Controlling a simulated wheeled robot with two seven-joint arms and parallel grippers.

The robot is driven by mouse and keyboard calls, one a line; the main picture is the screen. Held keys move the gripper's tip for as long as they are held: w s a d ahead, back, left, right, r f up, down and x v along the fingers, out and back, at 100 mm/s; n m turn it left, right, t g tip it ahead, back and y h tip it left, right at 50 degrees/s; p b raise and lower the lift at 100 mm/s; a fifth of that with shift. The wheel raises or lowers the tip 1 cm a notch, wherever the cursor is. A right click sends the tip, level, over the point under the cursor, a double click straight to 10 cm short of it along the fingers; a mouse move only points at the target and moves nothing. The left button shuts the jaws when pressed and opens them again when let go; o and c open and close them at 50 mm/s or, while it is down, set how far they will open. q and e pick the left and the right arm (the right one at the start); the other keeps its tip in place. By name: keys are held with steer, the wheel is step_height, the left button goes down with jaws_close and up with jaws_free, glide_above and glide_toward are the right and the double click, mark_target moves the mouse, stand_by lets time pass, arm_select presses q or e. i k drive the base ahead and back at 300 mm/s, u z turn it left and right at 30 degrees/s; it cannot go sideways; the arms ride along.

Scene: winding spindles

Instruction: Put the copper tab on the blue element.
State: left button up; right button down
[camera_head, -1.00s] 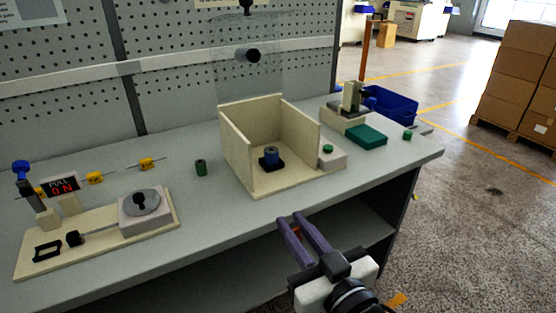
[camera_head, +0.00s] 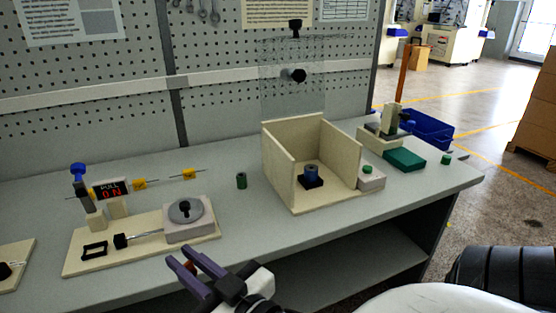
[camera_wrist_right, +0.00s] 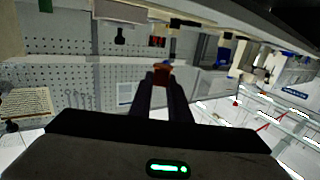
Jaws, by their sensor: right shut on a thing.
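The blue element (camera_head: 311,172) is a small blue cylinder on a dark square base, standing upright inside the open cream box (camera_head: 283,166). My right gripper (camera_head: 181,259) has purple fingers and is low in front of the table, left of the box and apart from it. It is shut on a small reddish-brown piece, the copper tab (camera_wrist_right: 162,70), which sits between the fingertips in the right wrist view. In the head view only a bit of red shows between the fingers. My left gripper is not in view.
A fixture with a grey block and disc (camera_head: 187,219) stands on a cream board near the gripper. A green cylinder (camera_head: 241,181) stands left of the box. A clear panel (camera_head: 293,85) rises behind the box. A green block (camera_head: 404,160) and blue bin (camera_head: 428,130) are at right.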

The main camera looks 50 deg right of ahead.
mark_target(311, 168)
steer(key=i, duration=0.6)
steer(key=z, duration=1.1)
steer(key=i, duration=0.5)
